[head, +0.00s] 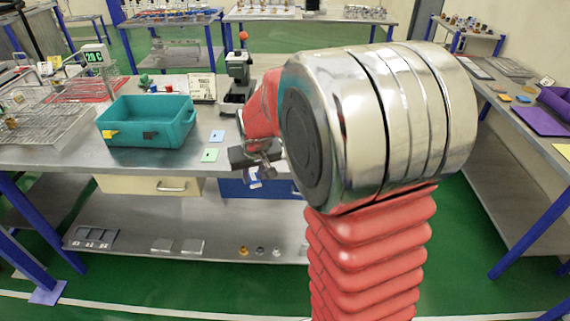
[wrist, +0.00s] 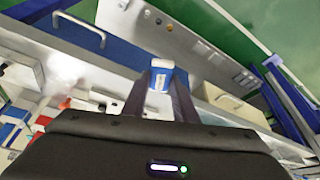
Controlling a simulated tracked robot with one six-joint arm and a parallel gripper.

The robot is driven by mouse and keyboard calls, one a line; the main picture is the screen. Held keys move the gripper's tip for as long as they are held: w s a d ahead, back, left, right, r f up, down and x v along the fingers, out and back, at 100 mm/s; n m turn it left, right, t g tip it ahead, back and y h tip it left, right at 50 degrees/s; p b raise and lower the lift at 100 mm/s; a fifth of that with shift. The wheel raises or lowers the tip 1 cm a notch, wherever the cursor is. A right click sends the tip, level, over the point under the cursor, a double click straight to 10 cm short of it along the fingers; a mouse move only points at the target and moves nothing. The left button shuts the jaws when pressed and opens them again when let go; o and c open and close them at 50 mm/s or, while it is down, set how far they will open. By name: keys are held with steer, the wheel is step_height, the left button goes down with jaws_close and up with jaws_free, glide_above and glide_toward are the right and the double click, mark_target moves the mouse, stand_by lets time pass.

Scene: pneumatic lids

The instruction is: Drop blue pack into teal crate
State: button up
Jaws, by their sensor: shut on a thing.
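The teal crate (head: 149,128) stands on the metal bench at the left in the head view. Its near wall carries a yellow tag and a dark tag. My gripper (head: 262,168) is in front of the bench's front edge, to the right of the crate and apart from it. It is shut on the blue pack (head: 255,178), which hangs below the dark jaws. In the wrist view the blue pack (wrist: 162,76), blue with a white face, sits between the two fingertips of my gripper (wrist: 163,92). The crate's inside floor is mostly hidden by its near wall.
A dark device (head: 238,75) and a white sign (head: 202,88) stand behind. A wire basket (head: 40,120) is left of the crate. Drawers (head: 150,186) sit under the bench.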

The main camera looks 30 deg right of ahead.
steer(key=w+a+f+n, duration=0.1)
steer(key=a+f, duration=0.1)
steer(key=a, duration=0.4)
steer(key=w+a+f+n+y, duration=0.1)
steer(key=a+f, duration=0.1)
steer(key=a, duration=0.4)
steer(key=shift+a+f+n, duration=0.2)
steer(key=shift+f+n, duration=0.1)
steer(key=shift+f, duration=0.05)
